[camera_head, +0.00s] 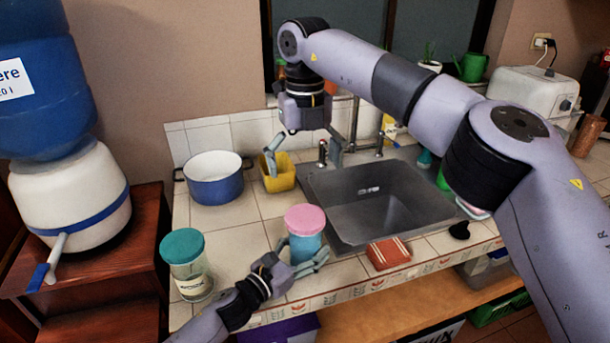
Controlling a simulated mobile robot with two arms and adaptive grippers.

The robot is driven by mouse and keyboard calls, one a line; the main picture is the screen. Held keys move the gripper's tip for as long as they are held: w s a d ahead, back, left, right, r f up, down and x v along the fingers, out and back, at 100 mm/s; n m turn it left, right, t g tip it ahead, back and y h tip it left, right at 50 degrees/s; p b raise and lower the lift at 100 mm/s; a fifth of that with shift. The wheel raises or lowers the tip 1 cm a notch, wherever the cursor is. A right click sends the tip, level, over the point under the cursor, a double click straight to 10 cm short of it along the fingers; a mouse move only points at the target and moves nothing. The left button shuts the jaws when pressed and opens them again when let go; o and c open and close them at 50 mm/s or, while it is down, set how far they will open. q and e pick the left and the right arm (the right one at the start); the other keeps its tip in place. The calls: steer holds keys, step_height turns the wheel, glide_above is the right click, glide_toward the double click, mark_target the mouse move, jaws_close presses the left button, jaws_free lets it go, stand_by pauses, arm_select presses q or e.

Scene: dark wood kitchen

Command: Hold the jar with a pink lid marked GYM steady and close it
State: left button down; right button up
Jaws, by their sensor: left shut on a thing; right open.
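The jar with a pink lid (305,220) stands upright on the tiled counter in front of the sink's left corner. Its body (305,247) is blue; no GYM marking is readable from here. The pink lid sits on top; I cannot tell whether it is fully closed. My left gripper (303,263) is shut on the jar's lower body from the front left. My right gripper (303,156) is open and empty, pointing down above the counter behind the jar, between the yellow container and the sink. It is apart from the lid.
A jar with a teal lid (186,275) stands left of the pink-lidded jar. A blue pot (214,182) and a yellow container (280,177) stand behind. The sink (370,205) is to the right. A red packet (388,253) lies at the counter's front edge.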

arm_select(q)
steer(key=shift+c, duration=1.6)
jaws_free()
steer(key=v, duration=1.2)
